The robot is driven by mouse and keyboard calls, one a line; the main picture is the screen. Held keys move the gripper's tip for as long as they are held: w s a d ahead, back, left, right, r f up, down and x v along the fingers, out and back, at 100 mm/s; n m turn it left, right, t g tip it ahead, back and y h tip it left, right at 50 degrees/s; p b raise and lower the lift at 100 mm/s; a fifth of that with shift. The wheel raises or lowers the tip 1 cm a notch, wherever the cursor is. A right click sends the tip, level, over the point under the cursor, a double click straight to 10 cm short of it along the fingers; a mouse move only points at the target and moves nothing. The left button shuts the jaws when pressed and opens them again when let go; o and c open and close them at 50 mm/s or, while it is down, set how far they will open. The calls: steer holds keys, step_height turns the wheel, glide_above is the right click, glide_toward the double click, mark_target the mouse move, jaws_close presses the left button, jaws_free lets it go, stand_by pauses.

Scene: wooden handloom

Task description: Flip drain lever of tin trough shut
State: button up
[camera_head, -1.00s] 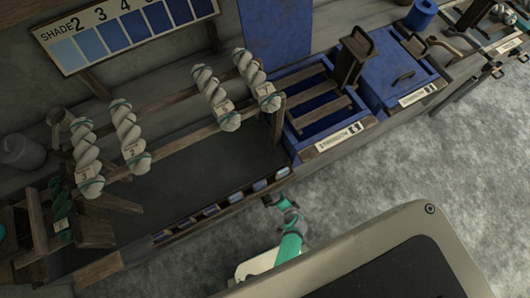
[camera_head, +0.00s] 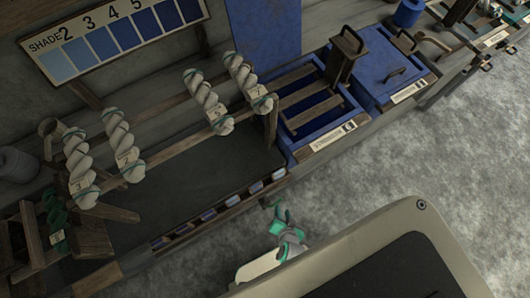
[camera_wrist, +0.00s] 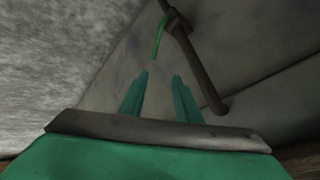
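In the wrist view, a thin dark rod (camera_wrist: 200,68) with a short bright-green piece (camera_wrist: 159,36) at its upper end stands against a grey plate-like surface (camera_wrist: 115,58). It looks like the drain lever on the trough's side, but I cannot be sure. My gripper (camera_wrist: 160,78) has its two green fingers apart with nothing between them. The rod lies beyond the fingertips and to the right, the green piece straight ahead. In the head view, my gripper (camera_head: 279,208) is below the front edge of the long grey trough (camera_head: 185,182); its fingertips are small there.
White twisted skeins (camera_head: 120,146) hang on wooden rails above the trough. Blue bins (camera_head: 318,110) stand to its right, one with a lid (camera_head: 385,68). A shade board (camera_head: 112,38) is behind. Open grey floor (camera_head: 440,150) lies in front.

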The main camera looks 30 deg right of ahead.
steer(key=a+r+n+t, duration=0.2)
steer(key=a+r+n, duration=0.1)
steer(key=r, duration=0.7)
steer(key=a+r+n+t, duration=0.2)
steer(key=a+r, duration=0.3)
steer(key=r, duration=0.5)
steer(key=shift+s+a+n, duration=0.35)
steer(key=shift+s+n, duration=0.05)
steer(key=shift+n, duration=0.4)
steer(key=shift+c, duration=0.6)
